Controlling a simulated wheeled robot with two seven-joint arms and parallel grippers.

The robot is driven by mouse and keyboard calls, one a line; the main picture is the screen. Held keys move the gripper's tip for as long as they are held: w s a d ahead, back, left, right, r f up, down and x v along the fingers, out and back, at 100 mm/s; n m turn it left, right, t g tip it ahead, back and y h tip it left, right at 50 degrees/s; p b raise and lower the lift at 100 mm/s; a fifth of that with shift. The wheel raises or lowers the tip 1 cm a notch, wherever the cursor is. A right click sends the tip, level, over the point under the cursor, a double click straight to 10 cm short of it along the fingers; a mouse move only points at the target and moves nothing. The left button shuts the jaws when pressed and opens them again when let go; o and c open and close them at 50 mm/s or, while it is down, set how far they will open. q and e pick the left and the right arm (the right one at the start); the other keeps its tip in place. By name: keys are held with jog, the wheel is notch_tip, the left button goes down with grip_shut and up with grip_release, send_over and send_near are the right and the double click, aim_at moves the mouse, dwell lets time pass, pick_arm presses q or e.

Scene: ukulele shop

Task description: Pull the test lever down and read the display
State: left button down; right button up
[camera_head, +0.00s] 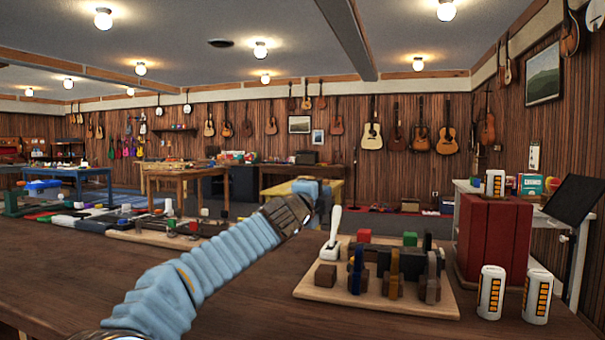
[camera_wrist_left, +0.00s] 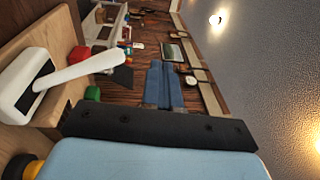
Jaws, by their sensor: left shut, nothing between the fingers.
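The white test lever (camera_head: 334,228) stands upright, leaning slightly, on a wooden board (camera_head: 430,305) at the table's front. In the left wrist view, the lever (camera_wrist_left: 80,70) rises from its white base at the left. My left gripper (camera_head: 323,194) is shut and empty, just above and left of the lever handle in the head view, apparently apart from it. Its blue fingers (camera_wrist_left: 165,85) lie together in the left wrist view, to the right of the handle's tip. A dark tilted panel (camera_head: 572,203), perhaps the display, stands at the right; no reading shows. My right gripper is out of view.
Several coloured blocks and wooden pieces crowd the board right of the lever. A red box (camera_head: 494,235) stands right of it, with a white can (camera_head: 495,184) on top and two white cans (camera_head: 491,292) in front. The tabletop (camera_head: 290,265) left of the board is bare.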

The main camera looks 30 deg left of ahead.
pick_arm(q)
jog(key=s+r, duration=0.6)
jog(key=s, duration=0.1)
jog(key=shift+d, duration=0.45)
